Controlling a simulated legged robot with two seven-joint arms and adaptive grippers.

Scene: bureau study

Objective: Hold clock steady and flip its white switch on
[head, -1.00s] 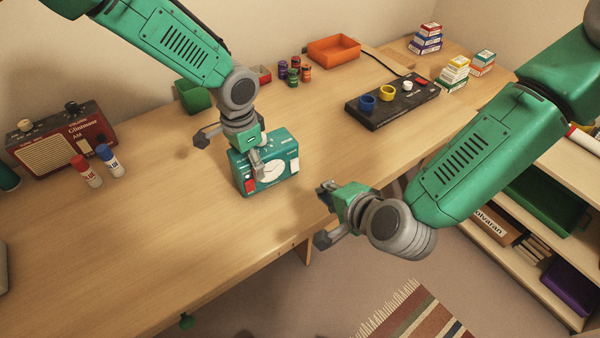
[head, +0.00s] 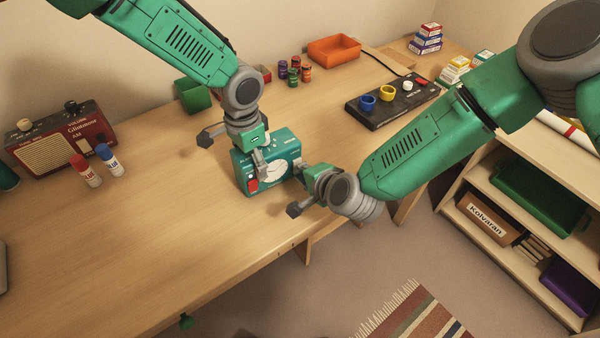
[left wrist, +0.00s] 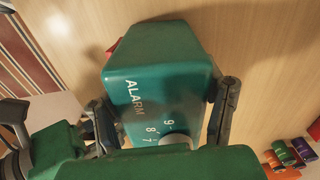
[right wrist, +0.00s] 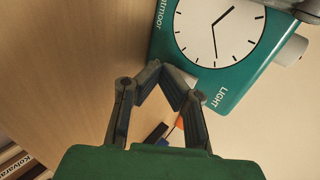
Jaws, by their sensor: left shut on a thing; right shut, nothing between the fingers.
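The teal alarm clock (head: 256,180) stands upright on the desk, with a round white dial, a red part and white lettering. My left gripper (head: 258,158) comes from above and is shut on the clock. In the left wrist view its fingers straddle the clock's top (left wrist: 150,85), marked ALARM. My right gripper (head: 303,169) is shut and empty at the clock's right side. In the right wrist view its fingertips (right wrist: 168,78) are close to the dial's edge, beside the LIGHT label. A small whitish part (right wrist: 201,97), perhaps the white switch, shows partly behind a finger; its position is unclear.
A red radio (head: 65,140) and two glue sticks (head: 90,174) stand at left. A green bin (head: 193,97), several small jars (head: 294,71), an orange tray (head: 334,50) and a black control panel (head: 390,103) are behind. Shelves (head: 500,195) stand at right.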

